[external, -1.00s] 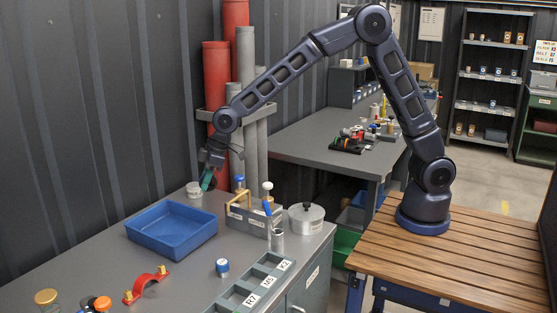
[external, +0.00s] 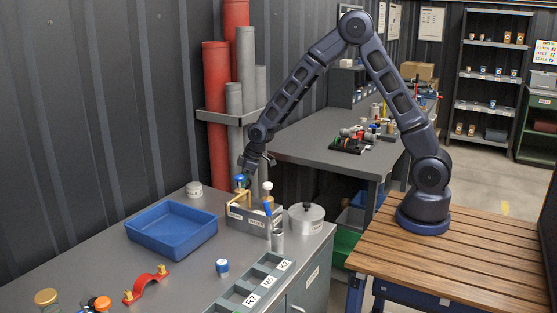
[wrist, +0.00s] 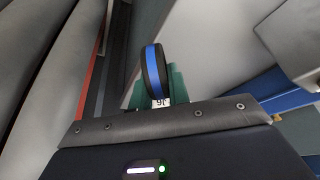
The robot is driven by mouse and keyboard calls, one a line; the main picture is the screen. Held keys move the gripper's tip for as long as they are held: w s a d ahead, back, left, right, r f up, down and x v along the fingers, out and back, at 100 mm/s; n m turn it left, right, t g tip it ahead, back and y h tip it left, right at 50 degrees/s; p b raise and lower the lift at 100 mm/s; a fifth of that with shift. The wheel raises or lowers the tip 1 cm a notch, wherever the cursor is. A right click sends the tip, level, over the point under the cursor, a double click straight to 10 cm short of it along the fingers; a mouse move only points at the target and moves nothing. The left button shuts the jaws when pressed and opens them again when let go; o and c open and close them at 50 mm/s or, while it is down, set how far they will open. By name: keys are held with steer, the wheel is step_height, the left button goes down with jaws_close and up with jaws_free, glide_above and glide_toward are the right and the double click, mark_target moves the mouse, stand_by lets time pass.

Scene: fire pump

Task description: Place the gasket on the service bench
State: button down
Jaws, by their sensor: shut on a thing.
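My gripper (external: 246,174) is above the far edge of the near grey bench (external: 95,235), just behind the tool caddy. In the wrist view my gripper (wrist: 160,95) has its green fingers shut on a black round piece with a blue band (wrist: 152,72), seen nearly edge-on; it looks like the gasket. A small tag with digits shows between the fingers. The held piece is hard to make out in the external view. A second grey bench (external: 310,135) stands behind. I cannot tell which bench is the service bench.
The near bench holds a blue tray (external: 172,230), a white-labelled tin (external: 194,190), the tool caddy (external: 250,220), a lidded pot (external: 306,219), a red bracket (external: 147,287) and a slotted rack (external: 250,288). Red and grey pipes (external: 217,110) stand behind. The back bench has clear room at its near end.

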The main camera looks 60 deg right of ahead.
steer(key=s+d+f+m+t+h, duration=0.1)
steer(key=s+d+f+m, duration=0.3)
steer(key=d+f, duration=1.2)
steer(key=d+m+h, duration=0.1)
steer(key=d+m, duration=0.2)
steer(key=d, duration=0.1)
steer(key=shift+s+m+h, duration=0.2)
steer(key=shift+m+h, duration=0.2)
steer(key=shift+d+r, duration=0.1)
